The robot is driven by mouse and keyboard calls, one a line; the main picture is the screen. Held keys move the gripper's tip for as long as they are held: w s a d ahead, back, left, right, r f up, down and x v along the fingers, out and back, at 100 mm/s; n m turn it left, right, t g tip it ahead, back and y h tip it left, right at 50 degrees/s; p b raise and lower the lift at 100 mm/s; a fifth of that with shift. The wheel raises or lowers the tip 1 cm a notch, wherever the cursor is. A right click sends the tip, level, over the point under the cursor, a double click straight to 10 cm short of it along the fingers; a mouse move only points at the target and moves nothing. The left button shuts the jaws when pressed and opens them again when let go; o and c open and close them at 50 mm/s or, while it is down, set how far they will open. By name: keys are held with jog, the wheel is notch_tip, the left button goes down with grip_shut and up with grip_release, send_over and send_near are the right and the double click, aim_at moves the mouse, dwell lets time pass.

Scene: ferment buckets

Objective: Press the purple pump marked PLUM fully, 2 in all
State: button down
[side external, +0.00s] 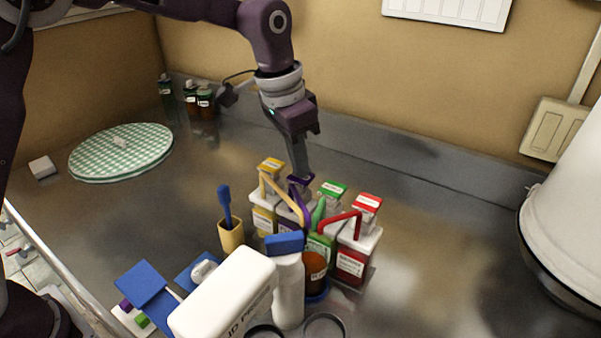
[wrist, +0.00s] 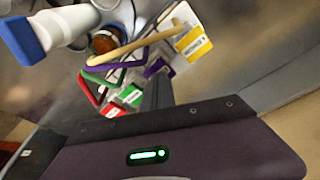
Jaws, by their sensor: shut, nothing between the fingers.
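The purple pump (side external: 294,180) stands in a row of bottles between the yellow pump (side external: 270,165) and the green pump (side external: 333,188). Its purple head also shows in the wrist view (wrist: 157,67), partly hidden by my fingers. My gripper (side external: 302,175) is shut and empty, pointing down with its tips at the purple head. In the wrist view my gripper (wrist: 156,85) lies right beside the purple head. I cannot tell whether the tips touch it. The PLUM label is not readable.
The red pump (side external: 368,202) stands right of the green one. A yellow cup (side external: 231,240) with a blue brush, a white bottle (side external: 288,290) with a blue cap and a brown jar (side external: 315,272) crowd the front. A white bucket (side external: 570,215) stands far right. The counter between is clear.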

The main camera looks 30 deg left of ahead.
jog(key=shift+f, duration=1.05)
jog(key=shift+r, duration=1.75)
jog(key=shift+f, duration=0.1)
jog(key=shift+f, duration=1.6)
jog(key=shift+r, duration=1.7)
